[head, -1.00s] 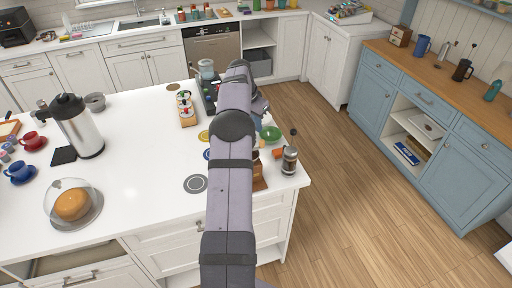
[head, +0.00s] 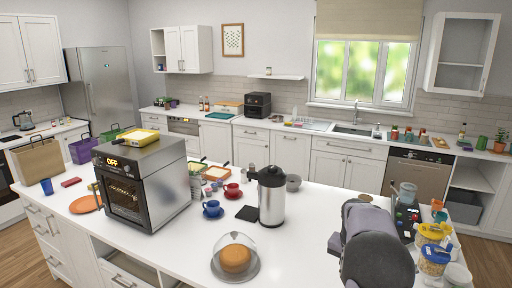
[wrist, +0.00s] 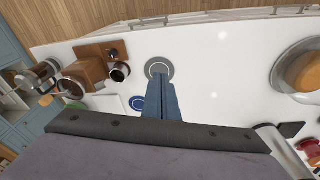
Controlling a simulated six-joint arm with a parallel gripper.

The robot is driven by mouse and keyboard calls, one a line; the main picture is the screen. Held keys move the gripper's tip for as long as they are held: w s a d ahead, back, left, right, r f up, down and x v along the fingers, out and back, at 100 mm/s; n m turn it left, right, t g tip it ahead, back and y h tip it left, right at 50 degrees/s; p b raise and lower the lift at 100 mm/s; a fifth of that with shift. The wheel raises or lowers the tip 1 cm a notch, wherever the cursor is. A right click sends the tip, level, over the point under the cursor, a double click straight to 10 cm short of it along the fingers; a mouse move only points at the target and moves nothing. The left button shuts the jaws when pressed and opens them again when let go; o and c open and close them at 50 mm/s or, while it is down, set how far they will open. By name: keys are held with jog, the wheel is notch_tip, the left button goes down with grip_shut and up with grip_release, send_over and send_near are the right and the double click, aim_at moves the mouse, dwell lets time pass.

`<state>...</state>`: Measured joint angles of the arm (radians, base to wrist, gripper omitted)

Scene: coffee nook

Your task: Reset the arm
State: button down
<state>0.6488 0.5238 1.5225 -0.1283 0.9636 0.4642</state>
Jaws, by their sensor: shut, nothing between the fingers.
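My gripper (wrist: 160,80) shows in the wrist view with its two bluish fingers together and nothing between them. It is over the white island top (wrist: 215,75), its tips overlapping the lower edge of a grey round coaster (wrist: 158,66) in the picture. I cannot tell how high above the top it is. In the head view my arm is at the lower right, and the gripper itself does not show there.
A steel jug (head: 271,195), a glass-domed cake (head: 236,258) and an oven (head: 143,185) stand on the island. Lidded jars (head: 435,260) are right of my arm. In the wrist view, a brown wooden grinder (wrist: 85,72) is left of my gripper. The island's front middle is largely clear.

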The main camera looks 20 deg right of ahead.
jog(key=s+a+f+n+y+b, duration=0.1)
jog(key=s+a+f+n, duration=0.15)
jog(key=a, duration=0.75)
jog(key=s+a+f+n+b, duration=0.2)
jog(key=a+n, duration=0.2)
jog(key=a, duration=0.6)
jog(key=s+a+f+n+y+b, duration=0.1)
jog(key=s+a+f+n, duration=0.4)
jog(key=s+a, duration=0.6)
jog(key=shift+s+a+f+n+g+b, duration=0.2)
jog(key=shift+s+a+n+g+b, duration=0.15)
jog(key=shift+a+b, duration=0.2)
notch_tip(320, 180, down, 14)
jog(key=b, duration=1.4)
jog(key=shift+f, duration=0.15)
notch_tip(320, 180, down, 25)
jog(key=b, duration=2.5)
